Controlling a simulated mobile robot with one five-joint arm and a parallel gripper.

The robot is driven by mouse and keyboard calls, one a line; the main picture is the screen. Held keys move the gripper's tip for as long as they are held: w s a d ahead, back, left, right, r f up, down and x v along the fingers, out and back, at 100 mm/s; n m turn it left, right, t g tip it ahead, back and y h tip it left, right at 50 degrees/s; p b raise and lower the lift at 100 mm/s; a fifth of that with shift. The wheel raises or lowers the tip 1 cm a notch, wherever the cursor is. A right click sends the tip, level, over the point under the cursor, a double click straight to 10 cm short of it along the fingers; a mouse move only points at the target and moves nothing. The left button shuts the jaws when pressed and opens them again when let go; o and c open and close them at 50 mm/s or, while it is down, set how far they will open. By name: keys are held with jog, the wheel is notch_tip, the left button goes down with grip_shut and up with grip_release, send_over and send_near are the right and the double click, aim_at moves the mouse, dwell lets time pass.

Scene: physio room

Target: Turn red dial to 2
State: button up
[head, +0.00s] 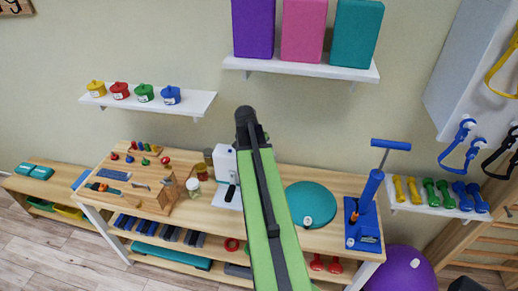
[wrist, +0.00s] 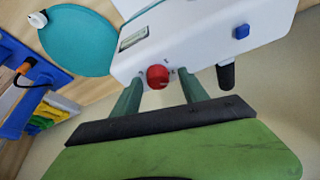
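The red dial (wrist: 158,77) is a round knob on the front of a white device (wrist: 215,40), seen in the wrist view. Small marks sit around the dial, too small to read, so its setting cannot be told. My gripper (wrist: 159,80) is open, with one green finger on each side of the dial. The fingers look apart from the dial; whether either touches it is unclear. In the head view the white device (head: 224,162) stands on the wooden bench, partly behind my green arm. The dial and gripper tips are not visible there.
The device also has a blue button (wrist: 241,31) and a black handle (wrist: 225,76). A teal disc (head: 311,204) lies on the bench (head: 270,172) right of my arm, with a blue pump (head: 363,215) beyond. Jars (head: 201,171) stand left of the device.

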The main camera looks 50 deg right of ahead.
jog(key=shift+s+a+r+p, duration=0.1)
jog(key=shift+r+p, duration=0.5)
jog(key=p+v, duration=1.5)
jog(key=v, duration=0.1)
jog(key=shift+s+a, duration=0.1)
jog(key=shift+a, duration=0.05)
